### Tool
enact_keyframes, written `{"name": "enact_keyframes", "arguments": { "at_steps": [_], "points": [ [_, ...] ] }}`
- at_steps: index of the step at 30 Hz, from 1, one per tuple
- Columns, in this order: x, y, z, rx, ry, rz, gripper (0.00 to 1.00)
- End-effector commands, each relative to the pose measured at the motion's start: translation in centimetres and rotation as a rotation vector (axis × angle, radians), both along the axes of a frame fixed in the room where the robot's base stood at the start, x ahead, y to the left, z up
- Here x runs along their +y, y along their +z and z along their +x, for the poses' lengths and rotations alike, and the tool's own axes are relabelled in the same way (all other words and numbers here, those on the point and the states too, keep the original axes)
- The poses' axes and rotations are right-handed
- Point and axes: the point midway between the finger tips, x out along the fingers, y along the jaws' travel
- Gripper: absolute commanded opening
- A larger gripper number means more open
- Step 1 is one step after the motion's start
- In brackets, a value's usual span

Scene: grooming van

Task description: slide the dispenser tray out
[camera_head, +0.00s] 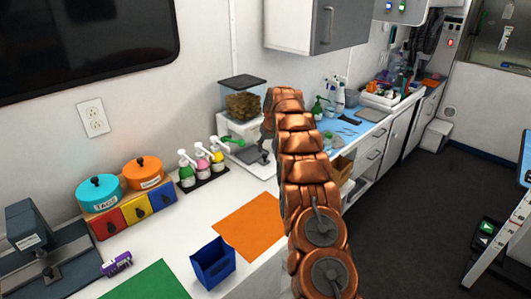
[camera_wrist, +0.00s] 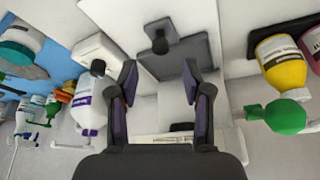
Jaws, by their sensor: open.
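The dispenser (camera_head: 237,128) is a white unit with a clear bin of brown pieces on top, standing against the wall in the head view. Its grey tray (camera_head: 265,167) shows low at the front, partly hidden by my copper arm. In the wrist view the grey tray (camera_wrist: 196,50) lies ahead of my gripper (camera_wrist: 159,72), with a dark knob-like handle (camera_wrist: 159,43) on it. My gripper is open and empty. The handle appears beyond the fingertips, roughly centred between them, with no visible contact.
A green ball-ended lever (camera_wrist: 286,116) sticks out beside the gripper in the wrist view. Pump bottles (camera_head: 201,164) stand left of the dispenser. A white bottle (camera_wrist: 88,106) is on the other side. An orange mat (camera_head: 250,224) and blue bin (camera_head: 212,264) lie in front.

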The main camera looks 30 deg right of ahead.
Motion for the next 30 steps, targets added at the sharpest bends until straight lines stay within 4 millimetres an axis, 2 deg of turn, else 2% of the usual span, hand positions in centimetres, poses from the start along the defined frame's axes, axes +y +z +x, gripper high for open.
{"name": "enact_keyframes", "arguments": {
  "at_steps": [6,12,23,25,30],
  "points": [
    [-0.1,-2.6,0.9,0.008,0.001,0.003,0.49],
    [-0.2,-4.2,1.6,0.007,0.002,0.003,0.49],
    [-0.2,-4.9,1.9,0.004,0.002,0.002,0.49],
    [-0.2,-4.8,1.9,0.004,0.002,0.002,0.45],
    [-0.2,-4.8,1.9,0.004,0.002,0.002,0.27]
  ]
}}
